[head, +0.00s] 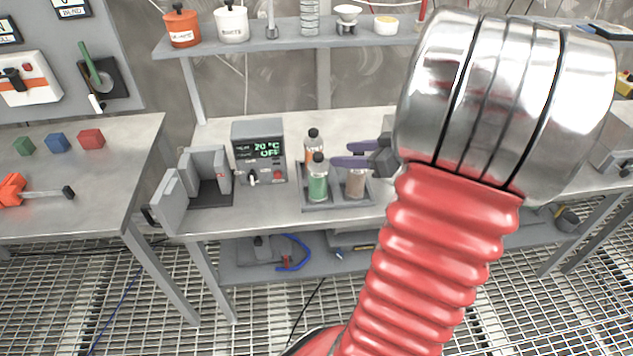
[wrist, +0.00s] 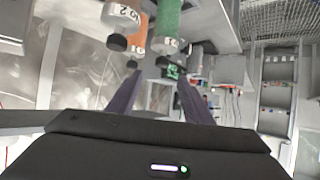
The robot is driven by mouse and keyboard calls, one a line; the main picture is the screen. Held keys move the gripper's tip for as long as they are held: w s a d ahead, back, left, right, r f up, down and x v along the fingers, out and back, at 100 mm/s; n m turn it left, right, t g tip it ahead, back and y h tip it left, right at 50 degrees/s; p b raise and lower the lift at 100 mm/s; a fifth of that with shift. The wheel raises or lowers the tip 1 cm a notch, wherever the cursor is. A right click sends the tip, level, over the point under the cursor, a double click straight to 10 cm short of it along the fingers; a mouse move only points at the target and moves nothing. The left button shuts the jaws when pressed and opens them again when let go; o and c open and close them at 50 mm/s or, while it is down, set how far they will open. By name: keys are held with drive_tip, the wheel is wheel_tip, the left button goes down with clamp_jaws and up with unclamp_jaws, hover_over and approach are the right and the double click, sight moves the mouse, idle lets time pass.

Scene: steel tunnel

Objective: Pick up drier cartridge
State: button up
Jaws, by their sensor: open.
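No part is plainly marked as the drier cartridge, so I cannot tell which it is. A grey tray (head: 322,203) on the bench holds a green bottle (head: 318,184), an orange bottle (head: 312,146) behind it and a brownish container (head: 355,183) at the right. My gripper (head: 339,154) is open, its purple fingers pointing left above the brownish container and near the bottle tops. In the wrist view, my gripper (wrist: 157,73) shows nothing held between its fingers. The green bottle (wrist: 169,20) and a container with a white label (wrist: 121,17) hang in at the top.
A heater-like box (head: 258,150) reading 20 °C and OFF stands left of the tray. A grey open fixture (head: 210,190) is further left. A shelf (head: 290,41) with several pots runs above. Coloured cubes lie on the left table (head: 110,175). The bench front is clear.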

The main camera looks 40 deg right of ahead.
sight(322, 156)
drive_tip(key=shift+x, duration=3)
drive_tip(key=shift+x, duration=2.6)
drive_tip(key=shift+s+f, duration=0.1)
drive_tip(key=shift+f, duration=0.05)
drive_tip(key=shift+c, duration=0.4)
clamp_jaws()
